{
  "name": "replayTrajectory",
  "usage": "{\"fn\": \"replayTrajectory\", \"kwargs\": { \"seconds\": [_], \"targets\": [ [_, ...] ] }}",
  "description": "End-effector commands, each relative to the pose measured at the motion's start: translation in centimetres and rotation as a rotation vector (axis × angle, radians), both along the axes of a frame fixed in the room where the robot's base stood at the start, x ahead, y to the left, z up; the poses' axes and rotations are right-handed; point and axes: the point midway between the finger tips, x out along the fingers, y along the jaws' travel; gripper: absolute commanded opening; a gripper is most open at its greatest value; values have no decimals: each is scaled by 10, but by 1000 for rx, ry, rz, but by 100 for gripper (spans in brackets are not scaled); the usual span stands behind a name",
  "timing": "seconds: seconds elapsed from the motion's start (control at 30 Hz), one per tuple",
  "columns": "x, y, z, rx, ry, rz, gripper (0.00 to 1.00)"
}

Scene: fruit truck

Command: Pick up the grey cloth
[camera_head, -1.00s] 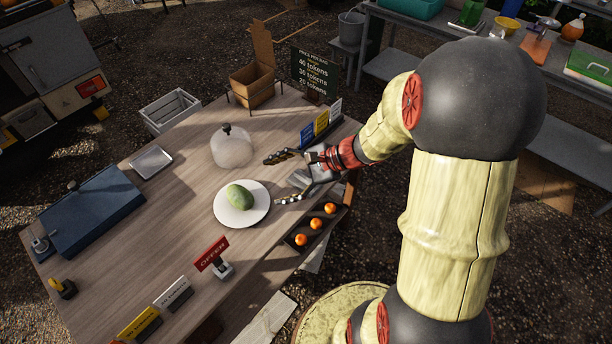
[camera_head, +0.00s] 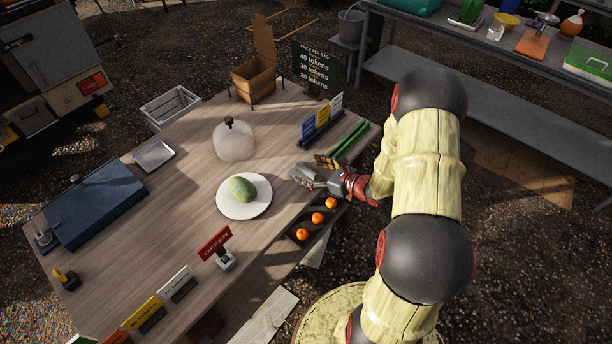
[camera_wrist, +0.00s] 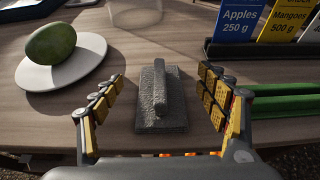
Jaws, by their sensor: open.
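The grey cloth (camera_wrist: 162,103) lies on the wooden table, a rough-textured piece with a raised ridge along its middle. In the wrist view it sits between the two fingers of my gripper (camera_wrist: 163,76), with a gap on each side. My gripper is open and empty, its fingers pointing forward over the table. In the head view my gripper (camera_head: 318,174) is low at the table's right side, and the grey cloth (camera_head: 304,173) shows at its fingertips, partly hidden by them.
A white plate (camera_head: 262,207) with a green mango (camera_head: 242,189) is left of the gripper. Green stalks (camera_head: 349,139) lie to its right, by the price signs (camera_head: 322,118). A dark tray (camera_head: 291,236) with oranges is near the front edge. A glass dome (camera_head: 233,145) stands farther back.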

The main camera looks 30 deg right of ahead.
Motion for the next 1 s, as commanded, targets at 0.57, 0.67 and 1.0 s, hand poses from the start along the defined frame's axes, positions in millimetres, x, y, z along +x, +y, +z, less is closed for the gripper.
{"fn": "replayTrajectory", "kwargs": {
  "seconds": [0.57, 0.67, 1.0],
  "targets": [
    [20, 7, -9, -1, 0, 1, 67],
    [20, 7, -9, -1, 0, 1, 62],
    [20, 8, -9, -1, 0, 1, 42]
  ]
}}
